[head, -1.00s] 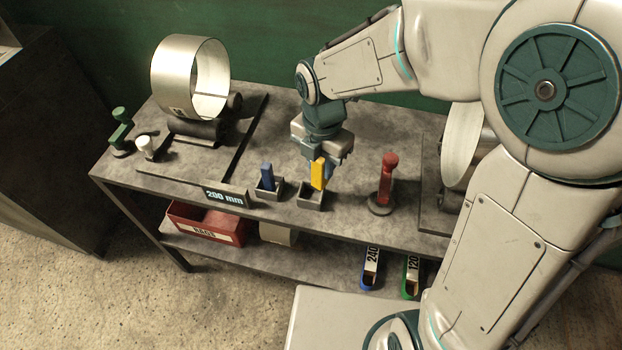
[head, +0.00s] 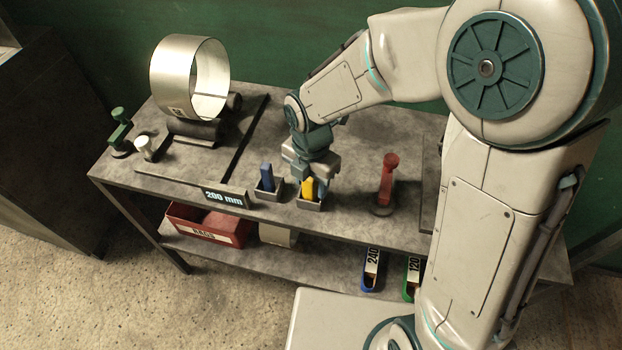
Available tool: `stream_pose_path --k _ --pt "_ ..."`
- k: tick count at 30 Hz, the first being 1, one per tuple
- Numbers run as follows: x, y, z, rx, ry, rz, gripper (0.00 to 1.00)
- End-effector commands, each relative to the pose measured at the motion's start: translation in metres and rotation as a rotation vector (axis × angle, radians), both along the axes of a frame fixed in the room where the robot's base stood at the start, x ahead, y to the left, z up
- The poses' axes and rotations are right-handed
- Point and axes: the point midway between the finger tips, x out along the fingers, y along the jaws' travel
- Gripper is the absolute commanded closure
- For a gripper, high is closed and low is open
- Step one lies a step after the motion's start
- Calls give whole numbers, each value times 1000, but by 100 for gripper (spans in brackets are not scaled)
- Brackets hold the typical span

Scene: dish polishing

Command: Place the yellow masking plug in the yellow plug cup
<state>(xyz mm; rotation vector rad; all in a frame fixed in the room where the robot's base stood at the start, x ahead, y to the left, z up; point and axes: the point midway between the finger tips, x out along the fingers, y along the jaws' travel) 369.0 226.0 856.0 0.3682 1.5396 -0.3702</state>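The yellow masking plug (head: 308,188) stands upright with its lower end inside a small grey open cup (head: 310,206) near the front edge of the table. The cup's front wall hides the plug's lower end. My gripper (head: 314,186) points down right at the plug, just behind and beside it. The fingers are small and partly hidden by the plug and the cup, so I cannot tell whether they still grip it.
A matching cup with a blue plug (head: 267,177) stands just left, beside the "200 mm" sign (head: 225,198). A red handled tool (head: 388,180) stands to the right. A metal ring (head: 190,78) rests on rollers at the back left. Bins sit on the lower shelf.

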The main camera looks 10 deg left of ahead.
Motion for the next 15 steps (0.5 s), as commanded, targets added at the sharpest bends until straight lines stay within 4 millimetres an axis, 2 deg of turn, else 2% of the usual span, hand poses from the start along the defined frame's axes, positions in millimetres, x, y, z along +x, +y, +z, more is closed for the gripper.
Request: stream_pose_path --k 9,12,15 --pt "0 0 3 0 -1 0 51" --pt "1 0 11 1 -3 -1 51" --pt "2 0 27 2 -5 -2 51"
